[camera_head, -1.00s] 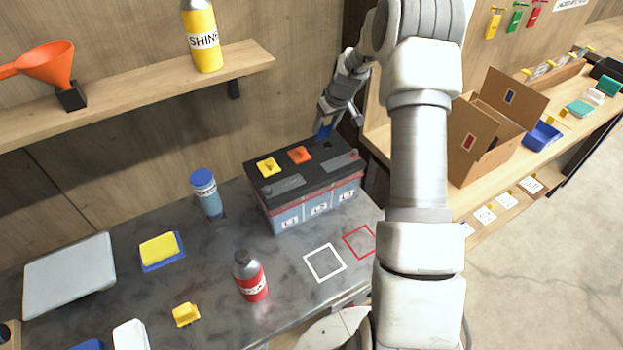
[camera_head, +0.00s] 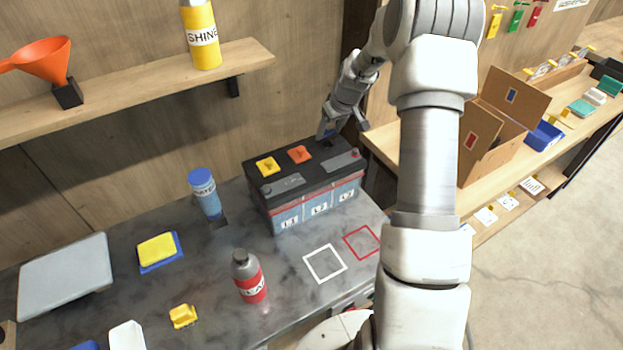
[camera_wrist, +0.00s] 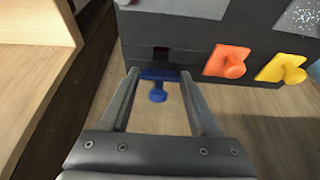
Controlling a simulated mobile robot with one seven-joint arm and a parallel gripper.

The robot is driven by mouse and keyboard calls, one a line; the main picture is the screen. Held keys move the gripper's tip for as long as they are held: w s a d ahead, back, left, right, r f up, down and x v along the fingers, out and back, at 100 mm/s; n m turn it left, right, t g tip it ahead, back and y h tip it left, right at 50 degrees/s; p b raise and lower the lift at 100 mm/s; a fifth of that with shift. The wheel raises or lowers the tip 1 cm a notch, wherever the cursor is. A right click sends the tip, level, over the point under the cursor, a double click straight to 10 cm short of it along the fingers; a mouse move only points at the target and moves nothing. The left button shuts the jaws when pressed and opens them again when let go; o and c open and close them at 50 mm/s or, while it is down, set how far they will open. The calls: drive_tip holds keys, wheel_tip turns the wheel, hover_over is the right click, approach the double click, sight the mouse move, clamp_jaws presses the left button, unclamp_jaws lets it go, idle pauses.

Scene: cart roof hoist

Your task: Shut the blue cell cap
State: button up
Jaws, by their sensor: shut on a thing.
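The battery (camera_head: 312,205) stands on the grey workbench, with a black top and a blue-and-white labelled front. Its yellow cap (camera_head: 267,166) and orange cap (camera_head: 299,154) lie flat on the top; the orange cap (camera_wrist: 227,62) and yellow cap (camera_wrist: 281,69) also show in the wrist view. My gripper (camera_head: 330,132) is at the far right of the battery top. In the wrist view my gripper (camera_wrist: 160,76) is shut on the blue cell cap (camera_wrist: 158,94), which sits between the fingertips beside a dark square opening (camera_wrist: 161,53) in the battery top. In the head view the cap is mostly hidden by the fingers.
A blue-capped bottle (camera_head: 206,193), a red-and-grey bottle (camera_head: 249,277) and a yellow sponge (camera_head: 157,248) stand or lie on the bench. A shelf (camera_head: 130,92) hangs above at left. A cardboard box (camera_head: 500,125) stands on the right bench.

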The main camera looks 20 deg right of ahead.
drive_tip(key=shift+s+f, duration=0.15)
drive_tip(key=shift+s, duration=0.15)
drive_tip(key=shift+d, duration=0.1)
drive_tip(key=shift+s+d+f+b, duration=0.1)
drive_tip(key=shift+s+f+b, duration=0.4)
drive_tip(key=shift+b, duration=0.2)
drive_tip(key=shift+s, duration=0.1)
drive_tip(key=shift+s+f+b, duration=0.35)
drive_tip(key=shift+f+b, duration=0.25)
drive_tip(key=shift+b, duration=0.15)
drive_tip(key=shift+o, duration=1.1)
drive_tip(key=shift+w+r, duration=0.1)
drive_tip(key=shift+r, duration=0.05)
